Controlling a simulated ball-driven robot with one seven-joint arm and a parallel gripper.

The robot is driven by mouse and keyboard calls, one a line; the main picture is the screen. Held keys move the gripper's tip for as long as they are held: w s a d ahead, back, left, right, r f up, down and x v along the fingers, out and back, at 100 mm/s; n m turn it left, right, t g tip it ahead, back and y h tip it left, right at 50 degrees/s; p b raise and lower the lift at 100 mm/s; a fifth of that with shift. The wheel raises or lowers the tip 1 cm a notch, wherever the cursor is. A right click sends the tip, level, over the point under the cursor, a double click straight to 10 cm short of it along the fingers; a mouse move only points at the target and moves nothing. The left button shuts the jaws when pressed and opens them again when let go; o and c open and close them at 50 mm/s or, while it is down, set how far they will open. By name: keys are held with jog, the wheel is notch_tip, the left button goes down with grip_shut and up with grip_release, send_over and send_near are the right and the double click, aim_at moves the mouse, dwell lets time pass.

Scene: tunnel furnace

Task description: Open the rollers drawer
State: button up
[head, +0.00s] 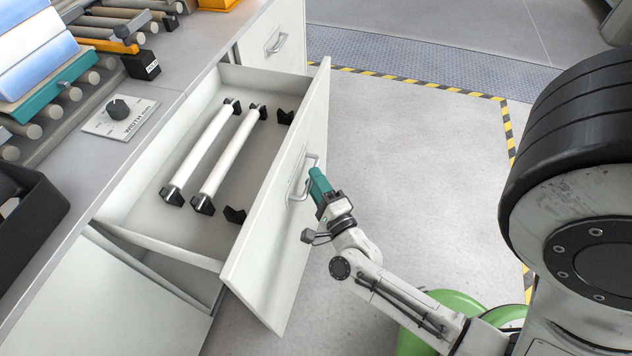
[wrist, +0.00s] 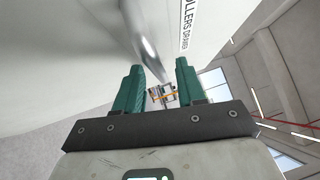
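The rollers drawer (head: 283,215) is pulled well out of the grey-white cabinet, its inside showing from above. Two white rollers (head: 228,155) lie in black holders in it, and further black holders beside them are empty. Its metal bar handle (head: 293,192) is on the outer front face. My gripper (head: 314,177) is at the handle, with its teal fingers beside the bar. In the wrist view my gripper (wrist: 160,75) has its two fingers apart, and the handle bar (wrist: 150,52) runs into the gap between them. Contact with the bar cannot be told. Part of the drawer label (wrist: 187,22) is readable.
A worktop with a width knob panel (head: 120,116), a conveyor with blue-white blocks (head: 38,45) and a black bin (head: 25,220) is at the left. Another closed drawer (head: 275,42) is further back. Yellow-black striped tape (head: 420,82) borders the clear floor at right.

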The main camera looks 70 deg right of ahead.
jog(key=b+v, duration=0.1)
jog(key=v, duration=1)
jog(key=shift+d, duration=0.1)
dwell(0.5)
